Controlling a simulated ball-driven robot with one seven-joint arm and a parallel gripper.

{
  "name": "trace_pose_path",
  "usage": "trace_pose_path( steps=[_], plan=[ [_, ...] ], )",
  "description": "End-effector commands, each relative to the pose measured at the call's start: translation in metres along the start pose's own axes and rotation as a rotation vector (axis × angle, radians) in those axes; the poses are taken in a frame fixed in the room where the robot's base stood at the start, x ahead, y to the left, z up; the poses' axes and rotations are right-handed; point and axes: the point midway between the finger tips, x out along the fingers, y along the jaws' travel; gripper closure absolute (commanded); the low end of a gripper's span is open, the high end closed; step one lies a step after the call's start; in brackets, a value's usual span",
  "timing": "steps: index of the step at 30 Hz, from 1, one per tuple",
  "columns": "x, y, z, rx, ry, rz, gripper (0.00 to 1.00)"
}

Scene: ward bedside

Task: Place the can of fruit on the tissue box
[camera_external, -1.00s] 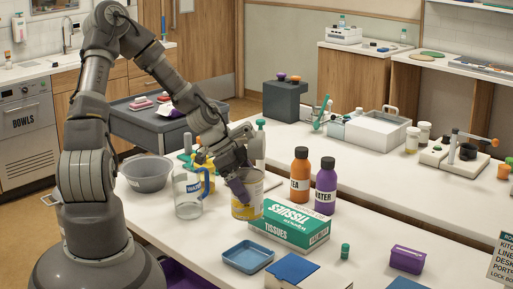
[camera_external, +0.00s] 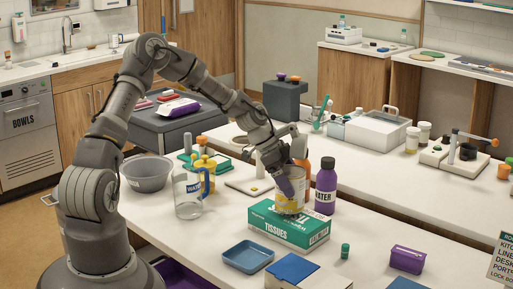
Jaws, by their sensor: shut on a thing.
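The can of fruit (camera_external: 290,204), yellow and white, is upright at the green and white tissue box (camera_external: 284,231), over the back part of its top. Its lower edge appears at the level of the box top; I cannot tell whether it touches. The far finger is hidden. The tissue box lies flat on the white table.
A purple bottle (camera_external: 325,187) stands close right of the can, and an orange bottle is mostly hidden behind my gripper. A clear water jug (camera_external: 187,195) and grey bowl (camera_external: 146,173) stand left. A blue tray (camera_external: 247,256) lies in front.

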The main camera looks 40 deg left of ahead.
Motion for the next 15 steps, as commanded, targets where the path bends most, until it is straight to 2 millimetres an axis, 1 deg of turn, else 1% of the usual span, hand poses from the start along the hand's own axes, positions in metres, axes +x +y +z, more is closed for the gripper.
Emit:
trace_pose_path(
  steps=[1, 3, 10, 14, 15],
  plan=[
    [0.0091, 0.0002, 0.0055, 0.000, 0.000, 0.001, 0.66],
    [0.0149, 0.0001, 0.0092, 0.000, 0.001, 0.000, 0.66],
    [0.0138, 0.0000, 0.0086, 0.001, 0.001, -0.001, 0.66],
    [0.0170, 0.0001, 0.0106, 0.001, 0.001, -0.001, 0.66],
    [0.0165, 0.0004, 0.0108, 0.000, 0.000, 0.000, 0.00]
  ],
)
